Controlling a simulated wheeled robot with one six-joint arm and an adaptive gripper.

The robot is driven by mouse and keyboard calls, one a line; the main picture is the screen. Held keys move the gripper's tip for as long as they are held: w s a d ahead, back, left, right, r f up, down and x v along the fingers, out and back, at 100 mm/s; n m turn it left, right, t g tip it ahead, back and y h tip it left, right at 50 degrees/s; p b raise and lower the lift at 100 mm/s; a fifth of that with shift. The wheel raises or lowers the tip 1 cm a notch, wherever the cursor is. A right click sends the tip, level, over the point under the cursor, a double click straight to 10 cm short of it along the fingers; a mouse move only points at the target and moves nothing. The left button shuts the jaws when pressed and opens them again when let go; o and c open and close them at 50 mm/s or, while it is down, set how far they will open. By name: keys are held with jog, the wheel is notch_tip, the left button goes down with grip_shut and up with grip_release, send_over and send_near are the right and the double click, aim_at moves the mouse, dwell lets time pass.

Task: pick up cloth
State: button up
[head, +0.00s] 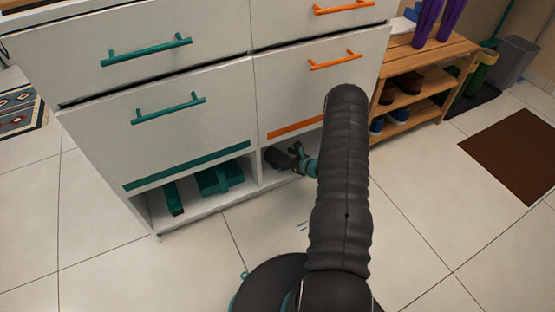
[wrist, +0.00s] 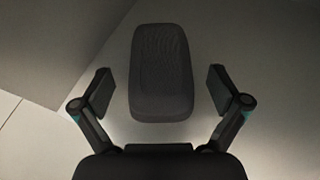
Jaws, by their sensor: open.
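A dark grey, rounded, fabric-textured item (wrist: 160,72), which looks like the cloth, lies on a pale surface in the wrist view. It sits between the two spread fingers of my gripper (wrist: 160,90), with a gap on each side. In the head view my gripper (head: 285,157) reaches into the lower right compartment (head: 290,178) of the white cabinet. It is open and holds nothing. The cloth cannot be told apart from my dark gripper there.
The white cabinet (head: 75,52) has teal handles on the left and orange on the right. A teal box (head: 220,178) and a teal-and-dark item (head: 172,198) lie in the lower left compartment. A compartment wall shows at left in the wrist view. A wooden shoe rack (head: 430,92) stands at right.

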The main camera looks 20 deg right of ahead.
jog(key=shift+x, duration=1.35)
jog(key=shift+s, duration=0.1)
jog(key=c, duration=1.3)
jog(key=shift+r, duration=0.1)
jog(key=shift+c, duration=0.2)
